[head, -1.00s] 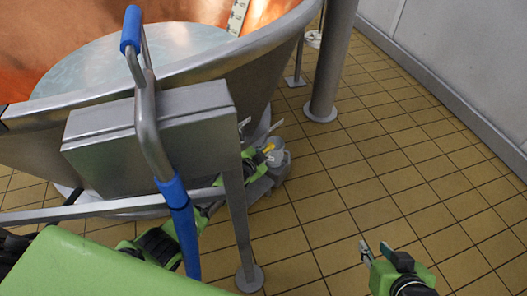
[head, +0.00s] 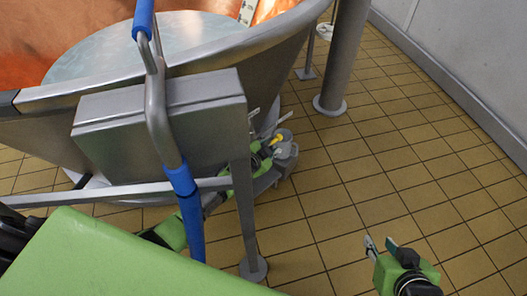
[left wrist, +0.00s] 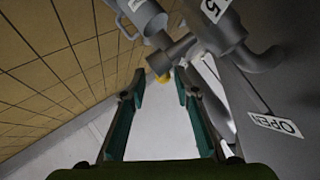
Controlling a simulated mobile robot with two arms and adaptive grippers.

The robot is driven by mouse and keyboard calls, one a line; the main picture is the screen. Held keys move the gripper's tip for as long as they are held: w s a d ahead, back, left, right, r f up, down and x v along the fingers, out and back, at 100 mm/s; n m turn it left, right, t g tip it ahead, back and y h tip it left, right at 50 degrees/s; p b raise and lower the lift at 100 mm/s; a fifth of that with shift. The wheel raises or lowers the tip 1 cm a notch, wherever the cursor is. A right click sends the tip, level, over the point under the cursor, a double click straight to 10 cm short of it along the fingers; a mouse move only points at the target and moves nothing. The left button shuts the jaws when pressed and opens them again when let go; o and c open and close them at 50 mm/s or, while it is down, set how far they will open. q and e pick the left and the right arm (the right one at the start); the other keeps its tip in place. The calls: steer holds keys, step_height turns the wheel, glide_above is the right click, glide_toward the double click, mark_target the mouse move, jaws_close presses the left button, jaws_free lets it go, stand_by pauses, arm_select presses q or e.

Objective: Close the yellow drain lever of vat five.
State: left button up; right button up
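The yellow drain lever (head: 277,140) is small and sits on the grey drain fitting (head: 285,152) low at the vat's side. In the left wrist view the lever (left wrist: 160,77) shows as a yellow end between and just beyond my left fingertips. My left gripper (left wrist: 160,88) is open, with its two fingers apart and nothing visibly held. In the head view my left gripper (head: 266,147) is beside the fitting, partly hidden; contact cannot be told. A "5" tag (left wrist: 213,10) and an "OPEN" label (left wrist: 275,125) are near the pipe. My right gripper (head: 379,245) is open and empty above the floor.
The steel vat (head: 240,62) stands behind a grey box (head: 160,120) on a post (head: 245,215). A blue-gripped metal rail (head: 155,100) crosses in front. A pillar (head: 335,60) stands right of the vat. Tiled floor (head: 400,150) is clear at the right, up to the wall.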

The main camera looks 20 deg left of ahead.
arm_select(q)
steer(key=v, duration=0.8)
steer(key=shift+r, duration=0.2)
steer(key=shift+d, duration=0.15)
